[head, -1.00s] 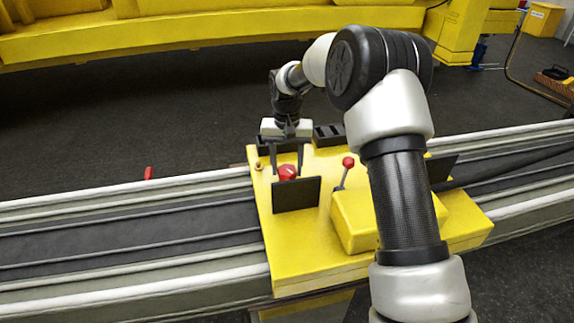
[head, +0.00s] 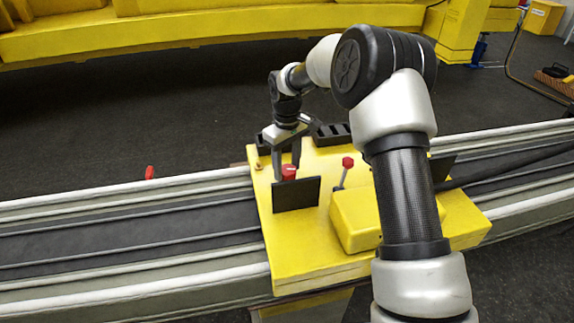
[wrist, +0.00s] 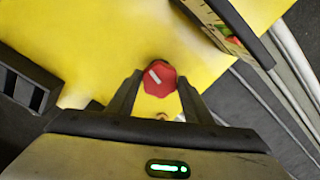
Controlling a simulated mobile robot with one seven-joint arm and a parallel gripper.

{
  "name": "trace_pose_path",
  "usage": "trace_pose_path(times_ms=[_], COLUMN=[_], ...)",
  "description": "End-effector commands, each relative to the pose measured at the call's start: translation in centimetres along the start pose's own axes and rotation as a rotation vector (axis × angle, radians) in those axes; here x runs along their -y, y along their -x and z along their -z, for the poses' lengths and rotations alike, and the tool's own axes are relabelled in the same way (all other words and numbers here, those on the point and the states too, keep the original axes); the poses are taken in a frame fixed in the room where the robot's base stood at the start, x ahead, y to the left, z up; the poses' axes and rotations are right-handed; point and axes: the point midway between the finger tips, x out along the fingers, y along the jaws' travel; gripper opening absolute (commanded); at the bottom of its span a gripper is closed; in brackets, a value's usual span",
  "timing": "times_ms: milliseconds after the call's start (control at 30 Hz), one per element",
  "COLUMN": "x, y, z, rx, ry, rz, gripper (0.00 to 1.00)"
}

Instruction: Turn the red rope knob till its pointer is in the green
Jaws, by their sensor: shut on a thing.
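The red rope knob (head: 289,172) stands on the yellow console (head: 330,262), behind a dark upright plate (head: 297,195). In the wrist view the knob (wrist: 165,88) shows from above as a red faceted cap with a pale pointer bar (wrist: 154,76) slanting across it. My gripper (head: 286,164) reaches down from behind, its two dark fingers shut on the knob's sides. It also shows in the wrist view (wrist: 160,80). A strip with green and red patches (wrist: 233,40) shows at the upper right of the wrist view, partly cut off by the plate's edge. I cannot tell where the pointer reads on it.
A red-tipped lever (head: 347,163) stands right of the knob, close to my arm. A black slotted block (head: 331,134) sits at the console's back edge. Grey rails (head: 130,235) run left and right of the console. A yellow beam (head: 200,25) crosses the background.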

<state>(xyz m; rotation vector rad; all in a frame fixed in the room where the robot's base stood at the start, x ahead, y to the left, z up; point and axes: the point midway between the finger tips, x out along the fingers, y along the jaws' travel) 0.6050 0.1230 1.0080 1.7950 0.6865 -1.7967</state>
Motion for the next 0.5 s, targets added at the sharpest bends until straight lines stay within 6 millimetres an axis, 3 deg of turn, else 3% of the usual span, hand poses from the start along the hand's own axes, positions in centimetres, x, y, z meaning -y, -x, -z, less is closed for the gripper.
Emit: trace_pose_path(times_ms=[500], x=[-0.07], y=[0.11], z=[0.09], rx=[-0.003], ry=[0.082], rz=[-0.002], gripper=[0.24])
